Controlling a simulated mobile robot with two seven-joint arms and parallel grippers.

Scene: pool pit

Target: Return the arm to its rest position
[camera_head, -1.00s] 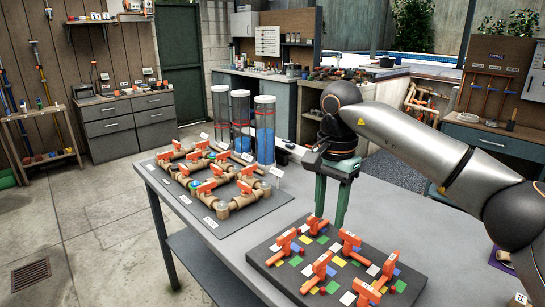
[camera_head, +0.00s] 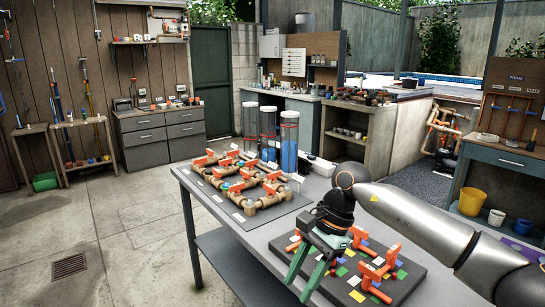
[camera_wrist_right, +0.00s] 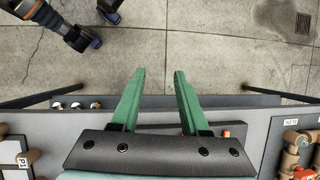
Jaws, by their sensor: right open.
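My right arm (camera_head: 420,222) comes in from the right in the head view. My right gripper (camera_head: 299,284) is open and empty, with two green fingers slanting down to the lower left. It hides the left part of a dark board (camera_head: 405,294) with orange valve handles and coloured squares. In the right wrist view, the open fingers (camera_wrist_right: 159,76) reach past the table edge over the concrete floor, with nothing between them. My left gripper does not show in the head view.
A grey table (camera_head: 232,238) carries brown pipework with orange valves (camera_head: 262,201). Clear tubes with blue liquid (camera_head: 289,150) stand behind it. Workbenches line the walls. The floor (camera_head: 110,215) left of the table is clear.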

